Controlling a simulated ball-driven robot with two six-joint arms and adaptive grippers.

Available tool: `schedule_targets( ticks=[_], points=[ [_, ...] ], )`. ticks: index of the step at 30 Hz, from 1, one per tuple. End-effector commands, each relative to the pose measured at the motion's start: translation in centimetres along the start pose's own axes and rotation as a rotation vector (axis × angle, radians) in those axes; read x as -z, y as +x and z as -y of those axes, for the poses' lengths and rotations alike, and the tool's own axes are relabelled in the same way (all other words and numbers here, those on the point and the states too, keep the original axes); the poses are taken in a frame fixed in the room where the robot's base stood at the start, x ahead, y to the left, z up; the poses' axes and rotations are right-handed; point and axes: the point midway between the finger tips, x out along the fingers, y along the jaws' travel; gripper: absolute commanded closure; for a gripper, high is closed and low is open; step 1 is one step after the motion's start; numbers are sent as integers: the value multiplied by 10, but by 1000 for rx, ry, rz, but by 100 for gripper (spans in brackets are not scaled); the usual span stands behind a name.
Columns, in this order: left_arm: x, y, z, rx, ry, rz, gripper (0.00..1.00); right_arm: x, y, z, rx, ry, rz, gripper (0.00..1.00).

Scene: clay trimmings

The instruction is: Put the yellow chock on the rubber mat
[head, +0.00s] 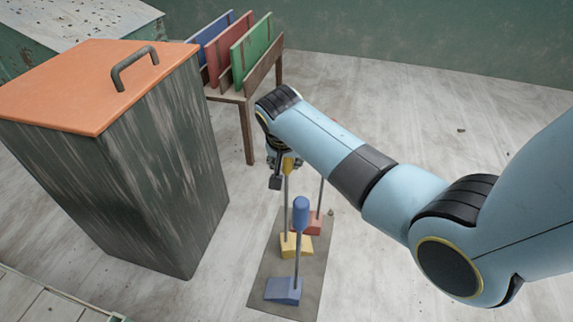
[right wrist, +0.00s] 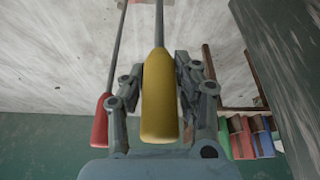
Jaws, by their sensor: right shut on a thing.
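The yellow chock (head: 296,246) is a wedge on a thin upright rod with a yellow grip, which fills the middle of the right wrist view (right wrist: 160,100). My right gripper (head: 277,168) is shut on that grip, a finger on each side. The wedge appears on or just over the dark rubber mat (head: 268,265), between the blue chock (head: 284,290) and the red chock (head: 307,224). I cannot tell whether it touches the mat. My left gripper is not in view.
The blue chock's tall handle (head: 301,213) stands close in front of the yellow one. A dark bin with an orange lid (head: 95,80) stands left. A wooden rack (head: 250,90) holds blue, red and green boards behind. The floor right of the mat is mostly clear.

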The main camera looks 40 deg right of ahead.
Motion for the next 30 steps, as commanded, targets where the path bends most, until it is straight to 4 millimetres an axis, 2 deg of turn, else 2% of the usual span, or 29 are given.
schedule_targets(
  ticks=[11,12,17,27,30],
  points=[
    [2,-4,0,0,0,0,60,0,1,1,2,0,-3,100],
    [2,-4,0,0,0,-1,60,-1,2,0,1,0,0,66],
    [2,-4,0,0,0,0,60,-1,2,0,1,0,0,47],
    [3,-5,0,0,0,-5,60,0,-2,0,1,0,-1,47],
    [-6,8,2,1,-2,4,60,1,-10,1,2,0,-1,47]
  ],
)
